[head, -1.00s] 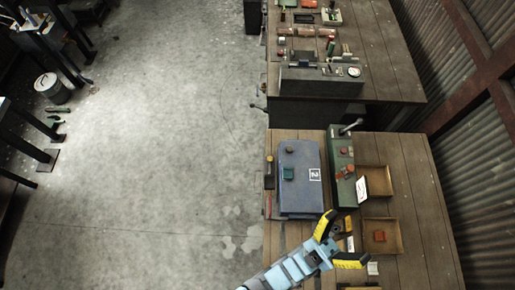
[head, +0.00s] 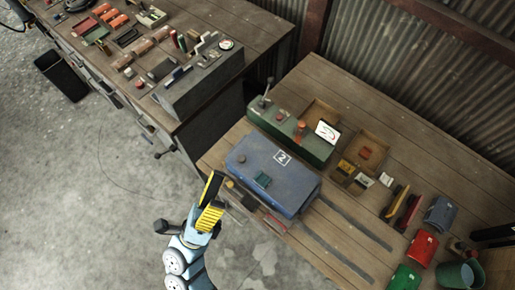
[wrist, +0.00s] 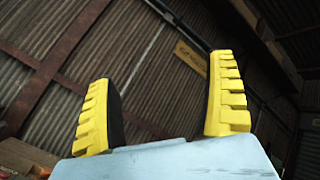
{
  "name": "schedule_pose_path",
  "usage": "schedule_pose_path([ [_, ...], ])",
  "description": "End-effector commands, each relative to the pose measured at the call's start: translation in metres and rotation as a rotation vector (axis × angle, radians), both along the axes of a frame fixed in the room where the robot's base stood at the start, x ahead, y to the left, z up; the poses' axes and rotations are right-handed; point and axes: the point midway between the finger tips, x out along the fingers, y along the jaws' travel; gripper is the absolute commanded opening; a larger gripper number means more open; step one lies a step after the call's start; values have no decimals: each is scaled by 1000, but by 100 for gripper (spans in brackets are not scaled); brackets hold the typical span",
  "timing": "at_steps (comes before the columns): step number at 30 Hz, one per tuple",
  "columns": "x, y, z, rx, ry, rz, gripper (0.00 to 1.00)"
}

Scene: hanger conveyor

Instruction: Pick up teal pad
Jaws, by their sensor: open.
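The small teal pad (head: 263,180) lies on top of a blue box (head: 290,190) marked with a 2, near its front edge in the head view. My gripper (head: 214,195) is left of the box in the head view, apart from the pad. Its yellow fingers are spread with nothing between them. In the wrist view the open gripper (wrist: 165,110) faces the corrugated wall, and the pad does not show there.
A green control unit (head: 290,137) with a lever stands behind the box. Wooden trays (head: 368,146) are right of it. Another cluttered bench (head: 225,95) is at the upper left.

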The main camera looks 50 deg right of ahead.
Motion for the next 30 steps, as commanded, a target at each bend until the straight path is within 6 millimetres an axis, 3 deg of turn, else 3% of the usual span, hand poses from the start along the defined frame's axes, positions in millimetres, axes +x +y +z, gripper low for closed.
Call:
schedule_pose_path([
  [1,0,-6,-33,80,-60,36,87],
  [9,3,-24,-151,483,-412,195,87],
  [15,9,-17,-238,744,-677,249,87],
  [18,13,-9,-269,838,-780,257,87],
  [21,15,-3,-289,901,-853,257,87],
  [25,16,0,-301,940,-900,254,87],
  [30,15,-19,-305,942,-912,247,87],
])
